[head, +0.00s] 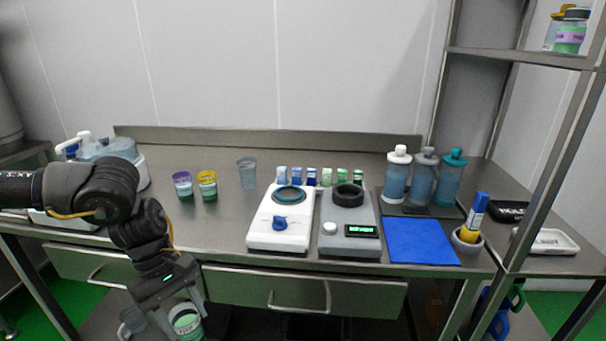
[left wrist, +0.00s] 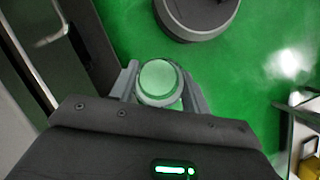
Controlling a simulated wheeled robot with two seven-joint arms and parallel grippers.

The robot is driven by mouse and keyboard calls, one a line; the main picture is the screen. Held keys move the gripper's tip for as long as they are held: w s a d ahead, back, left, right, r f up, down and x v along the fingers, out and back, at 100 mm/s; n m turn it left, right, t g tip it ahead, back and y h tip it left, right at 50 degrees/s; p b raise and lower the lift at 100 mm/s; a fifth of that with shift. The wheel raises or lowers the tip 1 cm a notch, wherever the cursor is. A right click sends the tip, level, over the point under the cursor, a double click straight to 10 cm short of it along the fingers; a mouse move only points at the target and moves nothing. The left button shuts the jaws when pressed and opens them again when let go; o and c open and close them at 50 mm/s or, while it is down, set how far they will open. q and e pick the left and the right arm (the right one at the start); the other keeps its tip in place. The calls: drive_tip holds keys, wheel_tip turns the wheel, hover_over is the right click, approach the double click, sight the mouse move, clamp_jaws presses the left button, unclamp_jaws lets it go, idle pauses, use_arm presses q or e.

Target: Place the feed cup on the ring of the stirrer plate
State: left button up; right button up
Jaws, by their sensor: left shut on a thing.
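My left gripper (head: 178,308) is low in front of the table, pointing down, shut on a clear cup with pale green content and a white label (head: 187,324). In the left wrist view the cup (left wrist: 158,80) sits upright between the two fingers (left wrist: 160,92), seen from above, over the green floor. A white plate device with a blue knob (head: 265,232) stands on the table, with a dark blue-rimmed ring (head: 289,195) on top. A grey device with a display (head: 340,237) and a thick black ring (head: 348,194) stands against its right. Which is the stirrer plate is not labelled. My right gripper is not in view.
Cups with purple (head: 182,186) and yellow (head: 207,185) bands and a clear cup (head: 247,173) stand left of the devices. Small blue and green vials line up behind them. A blue mat (head: 421,241) and several bottles are right. The table's front edge (head: 220,264) is above the held cup.

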sight(198, 322)
use_arm(q)
drive_tip(key=r, duration=0.1)
drive_tip(key=w+r, duration=0.1)
drive_tip(key=r, duration=0.1)
drive_tip(key=shift+w+d+r, duration=0.1)
drive_tip(key=shift+w+d, duration=0.15)
drive_tip(key=shift+d, duration=0.05)
drive_tip(key=shift+d, duration=0.1)
